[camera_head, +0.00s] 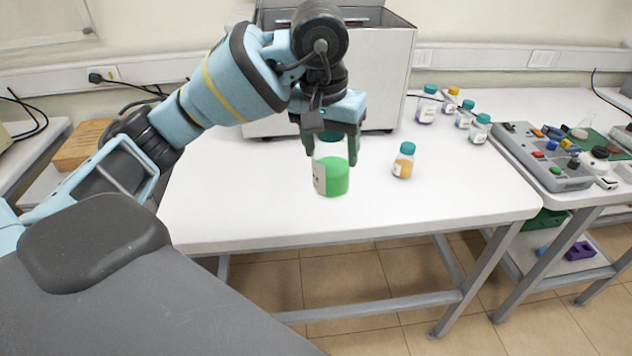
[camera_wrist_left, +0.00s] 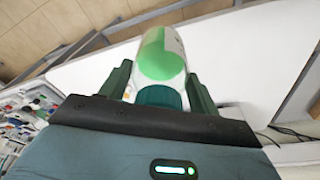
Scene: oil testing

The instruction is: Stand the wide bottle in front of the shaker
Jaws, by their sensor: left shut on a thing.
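The wide bottle (camera_head: 331,176) is clear with a white label, green contents and a teal cap. My left gripper (camera_head: 331,150) is shut on its cap end from above. The bottle hangs nearly upright over the white table; I cannot tell whether its base touches the top. In the left wrist view the bottle (camera_wrist_left: 161,55) shows between the fingers of the gripper (camera_wrist_left: 160,85), cap toward me. The shaker appears to be the large grey metal box (camera_head: 375,70) at the back of the table, behind the gripper and partly hidden by my arm. My right gripper is not in view.
A small bottle with orange contents (camera_head: 403,161) stands to the right of the held bottle. Several capped bottles (camera_head: 428,104) stand at the back right. The white table (camera_head: 240,205) is clear at front left.

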